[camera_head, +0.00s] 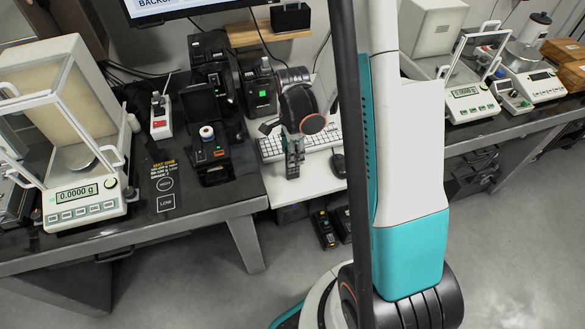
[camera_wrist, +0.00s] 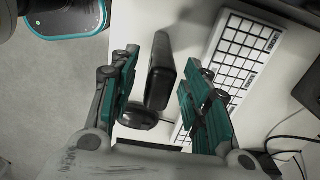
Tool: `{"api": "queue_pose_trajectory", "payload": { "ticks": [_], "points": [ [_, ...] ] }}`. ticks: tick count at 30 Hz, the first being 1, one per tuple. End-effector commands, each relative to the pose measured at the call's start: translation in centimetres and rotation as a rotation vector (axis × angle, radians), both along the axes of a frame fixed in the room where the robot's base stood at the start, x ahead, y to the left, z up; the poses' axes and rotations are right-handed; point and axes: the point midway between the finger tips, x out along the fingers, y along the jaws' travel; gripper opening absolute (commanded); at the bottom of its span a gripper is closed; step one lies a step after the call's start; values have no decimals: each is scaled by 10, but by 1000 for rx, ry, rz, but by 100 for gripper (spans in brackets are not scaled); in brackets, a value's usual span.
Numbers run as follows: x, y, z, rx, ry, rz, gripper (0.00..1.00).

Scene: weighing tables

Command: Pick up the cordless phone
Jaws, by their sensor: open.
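My gripper (camera_wrist: 160,60) is open, with its two teal-padded fingers on either side of a dark, narrow, upright-looking object (camera_wrist: 161,72) in the wrist view. This object appears to be the cordless phone. Gaps show between it and both fingers, and I cannot tell how far below the fingertips it is. In the head view my gripper (camera_head: 293,168) hangs over the white desk section, in front of the keyboard. I cannot make out the phone clearly there; my arm hides part of that desk.
A white keyboard (camera_head: 272,148) lies beside the gripper; a black mouse (camera_wrist: 137,117) is close to the dark object. A black label printer (camera_head: 209,158) stands left, beyond it a balance (camera_head: 82,193). Another balance (camera_head: 470,103) stands right.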

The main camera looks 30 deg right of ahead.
Motion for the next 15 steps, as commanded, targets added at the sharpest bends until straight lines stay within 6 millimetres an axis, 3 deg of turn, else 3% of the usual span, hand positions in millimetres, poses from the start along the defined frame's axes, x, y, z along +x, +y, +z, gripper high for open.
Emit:
{"api": "queue_pose_trajectory", "payload": {
  "ticks": [7, 12, 15],
  "points": [
    [0, 0, -2, 0, 0, 0, 41],
    [0, 0, -2, 0, 0, 0, 3],
    [0, 0, -2, 0, 0, 0, 0]
  ]
}}
